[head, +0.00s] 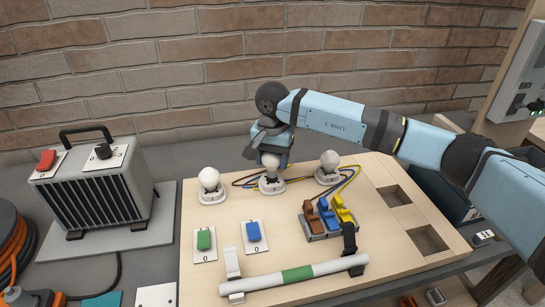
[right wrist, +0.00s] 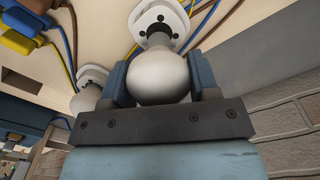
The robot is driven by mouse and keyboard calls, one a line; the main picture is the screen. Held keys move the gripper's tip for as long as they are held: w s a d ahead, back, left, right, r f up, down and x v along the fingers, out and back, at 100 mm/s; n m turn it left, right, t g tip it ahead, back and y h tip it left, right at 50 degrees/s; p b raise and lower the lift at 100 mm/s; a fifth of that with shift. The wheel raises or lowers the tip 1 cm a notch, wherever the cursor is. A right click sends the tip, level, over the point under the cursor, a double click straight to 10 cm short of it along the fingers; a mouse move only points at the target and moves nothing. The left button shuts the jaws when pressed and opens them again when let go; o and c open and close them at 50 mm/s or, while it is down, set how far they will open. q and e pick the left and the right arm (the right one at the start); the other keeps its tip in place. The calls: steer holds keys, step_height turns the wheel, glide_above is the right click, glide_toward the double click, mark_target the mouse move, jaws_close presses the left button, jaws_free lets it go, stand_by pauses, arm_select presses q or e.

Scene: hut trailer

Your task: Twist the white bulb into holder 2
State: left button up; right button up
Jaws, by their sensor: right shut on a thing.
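My right gripper (head: 270,155) reaches down from above over the middle holder (head: 272,185) on the wooden board. It is shut on the white bulb (head: 270,162), which sits upright at the middle holder. In the right wrist view the bulb (right wrist: 160,78) lies between the two blue fingers, with the white holder plate (right wrist: 160,22) just past its base. I cannot tell how deep the bulb sits in the holder. A left holder with a white bulb (head: 209,178) and a right holder with a white bulb (head: 329,161) stand on either side. My left gripper is not in view.
The wooden board (head: 200,270) also carries a green switch (head: 204,240), a blue switch (head: 253,232), coloured connectors (head: 328,217) and a white tube with a green band (head: 298,273). A heater (head: 95,190) stands left. A brick wall (head: 180,60) is close behind.

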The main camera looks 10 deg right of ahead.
mark_target(272, 168)
stand_by(0.4)
stand_by(0.3)
steer(key=shift+b, duration=0.3)
stand_by(0.3)
stand_by(0.4)
steer(key=shift+b, duration=0.45)
steer(key=shift+f, duration=0.1)
steer(key=shift+f+b, duration=0.35)
steer(key=shift+f+b, duration=0.9)
steer(key=shift+f, duration=0.3)
